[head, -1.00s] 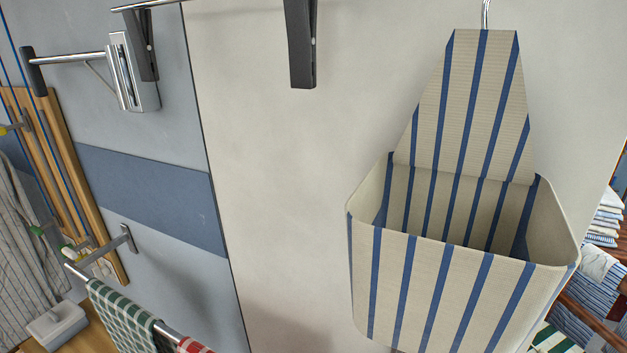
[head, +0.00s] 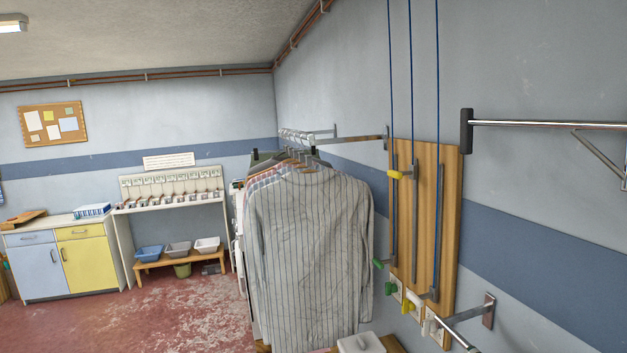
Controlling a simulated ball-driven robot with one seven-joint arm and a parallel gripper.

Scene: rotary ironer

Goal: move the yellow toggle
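The yellow toggle (head: 397,175) sits on a cord at the upper left of a wooden board (head: 447,210) on the right wall. Blue cords (head: 411,70) run up the wall from the board. My gripper is not in view.
Striped shirts on a rail (head: 310,250) hang just left of the board. A metal wall bar (head: 540,123) juts out at the right, and a lower rail (head: 468,313) stands below the board. Red floor (head: 200,310) is clear at left.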

